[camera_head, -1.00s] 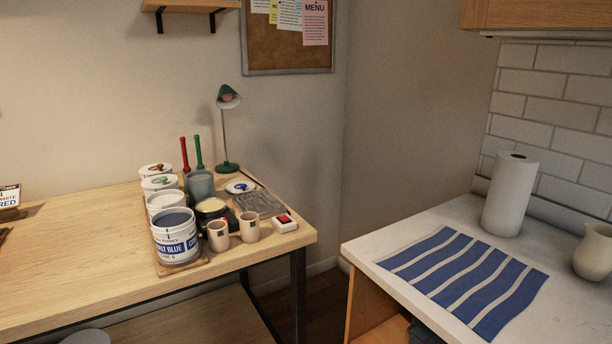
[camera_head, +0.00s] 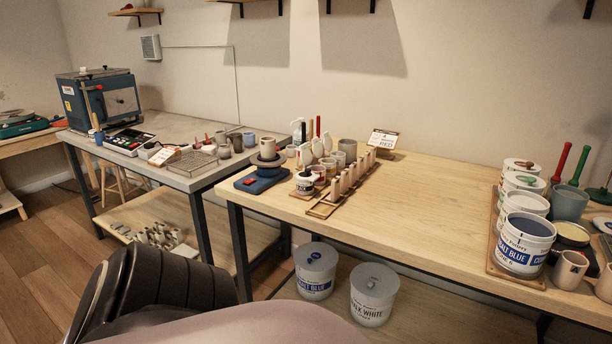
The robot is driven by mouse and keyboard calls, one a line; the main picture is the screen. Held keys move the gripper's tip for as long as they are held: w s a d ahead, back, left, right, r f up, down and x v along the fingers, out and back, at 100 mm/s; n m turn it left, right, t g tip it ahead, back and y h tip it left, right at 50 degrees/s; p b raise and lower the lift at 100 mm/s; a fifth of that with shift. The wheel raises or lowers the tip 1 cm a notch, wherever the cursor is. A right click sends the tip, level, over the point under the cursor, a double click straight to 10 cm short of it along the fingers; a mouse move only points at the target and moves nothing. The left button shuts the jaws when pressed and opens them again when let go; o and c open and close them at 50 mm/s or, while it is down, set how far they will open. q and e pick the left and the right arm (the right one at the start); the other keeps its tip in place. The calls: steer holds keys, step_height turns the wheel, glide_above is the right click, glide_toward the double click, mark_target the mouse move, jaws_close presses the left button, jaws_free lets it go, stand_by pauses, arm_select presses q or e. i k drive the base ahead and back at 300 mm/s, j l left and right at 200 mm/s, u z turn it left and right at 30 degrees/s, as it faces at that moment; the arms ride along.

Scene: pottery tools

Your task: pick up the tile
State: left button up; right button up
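Several small pale upright pieces (camera_head: 345,184), which look like test tiles, stand in a row on a narrow wooden rack (camera_head: 322,211) on the wooden table. More small pale pieces (camera_head: 160,235) stand on the lower shelf of the grey-topped table; they are too small to tell what they are. I cannot tell which piece is the tile. Neither gripper is in view. A dark ribbed shape and a pale rounded one fill the bottom left, close to the camera, and hide part of the floor.
The wooden table (camera_head: 430,205) is clear in its middle. Glaze tubs, including a cobalt blue one (camera_head: 523,247), crowd its right end. Two lidded buckets (camera_head: 315,272) (camera_head: 373,296) stand beneath. A blue kiln (camera_head: 98,98) stands on the grey table at left.

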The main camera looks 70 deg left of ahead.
mark_target(353, 172)
steer(key=u, duration=1.9)
